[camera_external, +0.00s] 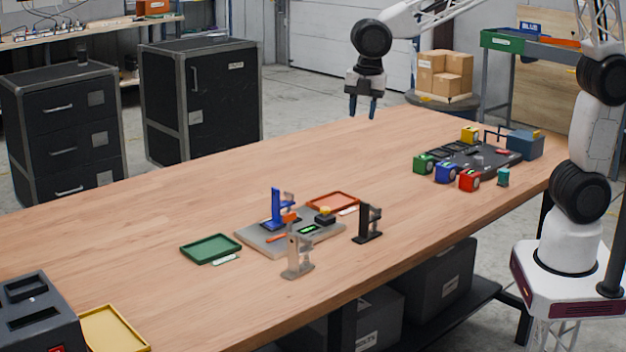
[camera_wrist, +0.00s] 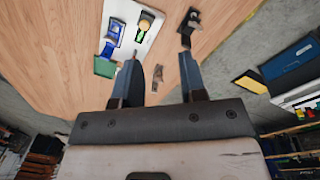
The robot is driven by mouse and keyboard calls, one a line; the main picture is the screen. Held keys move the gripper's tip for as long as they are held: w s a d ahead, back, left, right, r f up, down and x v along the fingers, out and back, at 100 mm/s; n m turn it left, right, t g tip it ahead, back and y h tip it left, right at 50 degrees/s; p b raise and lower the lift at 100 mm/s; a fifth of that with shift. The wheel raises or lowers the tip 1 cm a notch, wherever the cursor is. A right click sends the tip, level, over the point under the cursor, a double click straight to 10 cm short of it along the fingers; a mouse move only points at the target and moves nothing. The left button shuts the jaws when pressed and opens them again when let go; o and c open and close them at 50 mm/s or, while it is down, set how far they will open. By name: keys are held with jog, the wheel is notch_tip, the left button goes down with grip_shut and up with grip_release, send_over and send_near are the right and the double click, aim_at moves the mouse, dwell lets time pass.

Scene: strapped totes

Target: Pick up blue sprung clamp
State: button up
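The blue sprung clamp (camera_external: 277,208) stands upright on the grey board (camera_external: 258,240) in the middle of the table, with an orange part beside it. In the wrist view a blue shape (camera_wrist: 110,38), apparently the same clamp, lies at the upper left, beyond my left finger. My gripper (camera_external: 362,112) hangs high above the far side of the table, well away from the clamp, pointing down. Its fingers (camera_wrist: 160,68) are spread with nothing between them.
A black clamp (camera_external: 369,224) and a grey-beige clamp (camera_external: 297,254) stand near the board. A green tray (camera_external: 211,249) and a red-orange tray (camera_external: 333,202) flank it. Several coloured blocks surround a dark board (camera_external: 470,157) at right. The table's left-centre is clear.

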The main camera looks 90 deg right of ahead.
jog(key=w+a+f+n, duration=0.2)
jog(key=w+n, duration=0.1)
jog(key=w, duration=0.2)
jog(key=w+a+f+n, duration=0.2)
jog(key=w+f, duration=0.1)
jog(key=w, duration=0.3)
jog(key=n+g, duration=0.1)
jog(key=n, duration=0.5)
send_over(275, 188)
notch_tip(275, 188, down, 7)
jog(key=shift+a+f, duration=0.1)
jog(key=shift+a, duration=0.05)
jog(key=shift+f, duration=0.1)
jog(key=shift+f, duration=1.2)
jog(key=shift+f, duration=0.1)
jog(key=shift+f, duration=2.45)
jog(key=shift+c, duration=0.4)
grip_shut()
